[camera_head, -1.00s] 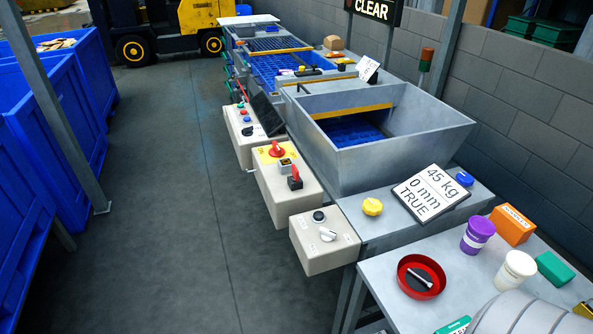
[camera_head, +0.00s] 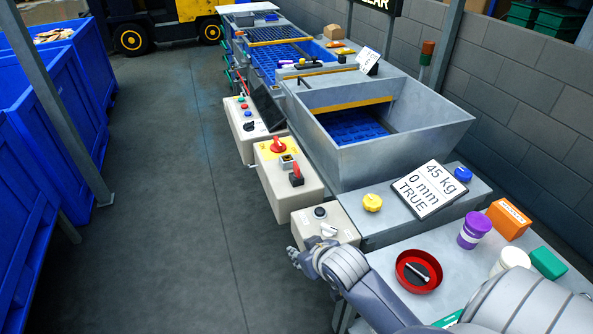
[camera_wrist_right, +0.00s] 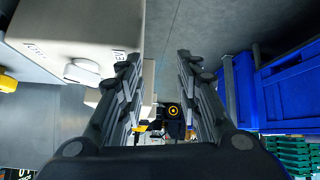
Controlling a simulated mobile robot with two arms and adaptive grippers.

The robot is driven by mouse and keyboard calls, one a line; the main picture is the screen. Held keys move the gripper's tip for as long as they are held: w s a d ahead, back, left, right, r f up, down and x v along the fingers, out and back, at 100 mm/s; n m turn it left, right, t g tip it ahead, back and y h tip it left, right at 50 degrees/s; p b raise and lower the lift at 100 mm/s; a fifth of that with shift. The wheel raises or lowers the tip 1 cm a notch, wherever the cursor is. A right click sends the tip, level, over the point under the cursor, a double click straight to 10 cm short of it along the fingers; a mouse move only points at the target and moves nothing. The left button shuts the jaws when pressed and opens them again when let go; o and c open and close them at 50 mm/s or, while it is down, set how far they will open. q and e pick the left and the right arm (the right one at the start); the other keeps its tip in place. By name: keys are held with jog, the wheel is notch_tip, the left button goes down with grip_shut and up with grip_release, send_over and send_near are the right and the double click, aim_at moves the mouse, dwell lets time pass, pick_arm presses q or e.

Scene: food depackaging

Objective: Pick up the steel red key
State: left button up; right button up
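Two red-handled parts show in the head view: a red handle in a black base (camera_head: 296,176) on the middle control box and a red rotary knob (camera_head: 278,147) on that box's yellow plate. A small steel-coloured piece (camera_head: 418,273) lies in a round red dish (camera_head: 402,279) on the front table. I cannot tell for sure which one is the steel red key. My right gripper (camera_head: 296,252) is beside the nearest control box, apart from these parts. In the right wrist view it (camera_wrist_right: 158,58) is open, with nothing between its fingers. My left gripper is not in view.
The nearest control box (camera_head: 312,235) has a black button and a white knob. A purple cup (camera_head: 473,231), white cup (camera_head: 511,257), orange box (camera_head: 508,219) and green box (camera_head: 548,263) stand on the table. Blue bins (camera_head: 50,140) line the left. The floor between is clear.

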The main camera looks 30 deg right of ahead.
aim_at(299, 169)
jog(key=w+d+r+m+t, duration=0.1)
jog(key=w+d+r, duration=0.2)
jog(key=w, duration=0.3)
jog(key=w+d+r+t+h, duration=0.1)
jog(key=w+d+r+t, duration=0.1)
jog(key=w+d, duration=0.2)
jog(key=w+d+r+m+t, duration=0.1)
jog(key=w+d+r, duration=0.2)
jog(key=w, duration=0.4)
jog(key=shift+w+d+r+m+t+h+p, duration=0.15)
jog(key=shift+w+d+h+p, duration=0.05)
jog(key=shift+d, duration=0.15)
jog(key=shift+w+d+r+m+t+h+p, duration=0.15)
jog(key=shift+d+h, duration=0.05)
jog(key=shift+d, duration=0.15)
jog(key=shift+f+p+x, duration=0.15)
jog(key=shift+p+x, duration=0.2)
jog(key=shift+x, duration=1.15)
jog(key=shift+f+p+x, duration=0.1)
jog(key=shift+p+x, duration=0.25)
jog(key=shift+x, duration=1.2)
jog(key=shift+s+d, duration=0.1)
jog(key=shift+s, duration=0.05)
jog(key=shift+c, duration=0.6)
grip_shut()
